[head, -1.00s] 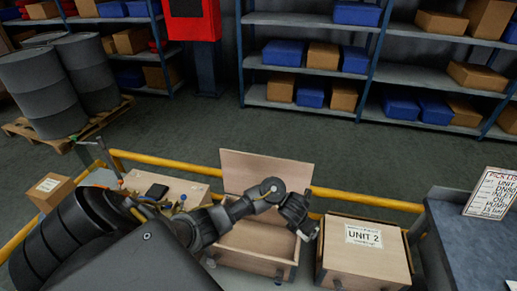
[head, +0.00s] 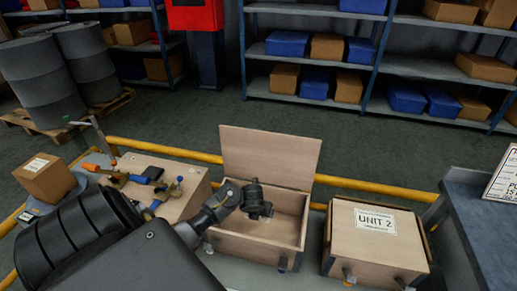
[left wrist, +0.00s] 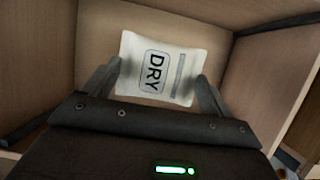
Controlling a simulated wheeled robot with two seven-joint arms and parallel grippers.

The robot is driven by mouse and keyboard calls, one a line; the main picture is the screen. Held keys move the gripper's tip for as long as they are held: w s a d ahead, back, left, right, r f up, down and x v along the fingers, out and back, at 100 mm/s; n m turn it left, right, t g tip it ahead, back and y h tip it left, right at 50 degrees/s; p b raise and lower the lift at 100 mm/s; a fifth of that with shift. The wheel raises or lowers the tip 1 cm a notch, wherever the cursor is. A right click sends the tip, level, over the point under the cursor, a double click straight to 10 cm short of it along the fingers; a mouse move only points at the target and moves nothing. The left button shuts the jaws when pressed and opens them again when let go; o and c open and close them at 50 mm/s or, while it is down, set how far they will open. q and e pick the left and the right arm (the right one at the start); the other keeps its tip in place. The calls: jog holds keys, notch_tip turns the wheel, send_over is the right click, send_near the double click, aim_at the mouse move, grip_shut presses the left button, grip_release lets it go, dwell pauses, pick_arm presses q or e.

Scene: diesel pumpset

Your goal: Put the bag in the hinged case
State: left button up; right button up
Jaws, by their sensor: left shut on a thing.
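The hinged case (head: 250,246) is a light wooden box with its lid (head: 270,158) raised at the back. My left gripper (head: 258,208) is over the open case in the head view. In the left wrist view, the left gripper (left wrist: 160,84) is shut on a white bag (left wrist: 186,62) marked "DRY", held between its two fingers. Wooden walls of the case surround the bag in that view. I cannot tell whether the bag touches the floor of the case. The bag is hidden in the head view. My right gripper is not in view.
A closed wooden box marked "UNIT 2" (head: 372,245) stands close on the right. A wooden box with tools on top (head: 165,172) stands on the left, beside a small cardboard box (head: 46,178). A yellow rail (head: 170,150) runs behind.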

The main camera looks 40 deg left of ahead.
pick_arm(q)
notch_tip(320, 180, down, 2)
jog(key=shift+f+b, duration=0.1)
jog(key=shift+b, duration=0.4)
jog(key=b, duration=0.2)
send_over(259, 230)
jog(key=s, duration=0.1)
jog(key=f, duration=0.5)
jog(key=shift+s+d+f, duration=0.15)
jog(key=shift+d+f, duration=0.05)
jog(key=shift+d, duration=0.1)
jog(key=shift+f+b, duration=0.5)
jog(key=shift+f, duration=1.8)
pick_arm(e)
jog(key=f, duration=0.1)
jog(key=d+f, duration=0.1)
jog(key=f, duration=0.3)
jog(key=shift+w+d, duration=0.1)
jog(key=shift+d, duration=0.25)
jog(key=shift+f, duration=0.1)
